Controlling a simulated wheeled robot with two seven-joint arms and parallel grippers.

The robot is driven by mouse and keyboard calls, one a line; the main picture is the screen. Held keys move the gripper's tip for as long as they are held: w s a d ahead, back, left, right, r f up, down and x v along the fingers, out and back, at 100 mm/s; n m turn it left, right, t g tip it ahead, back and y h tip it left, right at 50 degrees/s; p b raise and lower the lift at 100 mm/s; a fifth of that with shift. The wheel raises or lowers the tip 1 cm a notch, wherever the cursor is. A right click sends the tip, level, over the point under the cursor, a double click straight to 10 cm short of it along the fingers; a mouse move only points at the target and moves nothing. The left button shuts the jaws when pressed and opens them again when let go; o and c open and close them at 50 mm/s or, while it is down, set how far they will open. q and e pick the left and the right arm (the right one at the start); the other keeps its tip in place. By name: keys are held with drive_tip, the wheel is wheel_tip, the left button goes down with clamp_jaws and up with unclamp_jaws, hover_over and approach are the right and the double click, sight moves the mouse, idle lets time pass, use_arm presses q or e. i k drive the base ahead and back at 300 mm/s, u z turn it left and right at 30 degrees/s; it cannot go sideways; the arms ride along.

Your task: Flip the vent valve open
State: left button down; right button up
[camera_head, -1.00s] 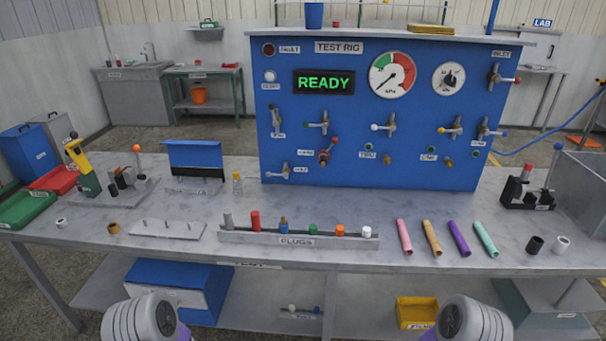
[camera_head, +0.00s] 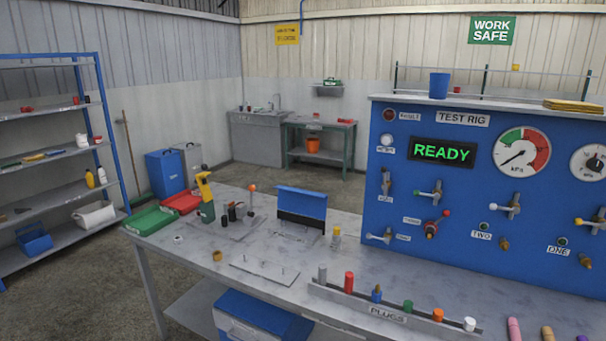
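The blue test rig (camera_head: 400,140) stands on the bench at the right, with a lit green READY display (camera_head: 442,151). Several valves are on its panel, and most of their labels are too small to read, so I cannot tell for certain which is the vent valve. A valve with a pale handle end (camera_head: 381,237) is low on the panel's left side. A vertical-handled valve (camera_head: 386,186) is above it. Neither gripper is in view.
The grey bench (camera_head: 245,300) carries a plug rack (camera_head: 350,303), a blue-topped stand (camera_head: 301,205), a yellow-and-green tool (camera_head: 205,195) and a green tray (camera_head: 152,219). A shelf unit (camera_head: 55,125) stands at the left. Floor is clear between shelf and bench.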

sight(384, 169)
drive_tip(key=u, duration=0.95)
drive_tip(key=i, duration=2.1)
drive_tip(key=z, duration=1.55)
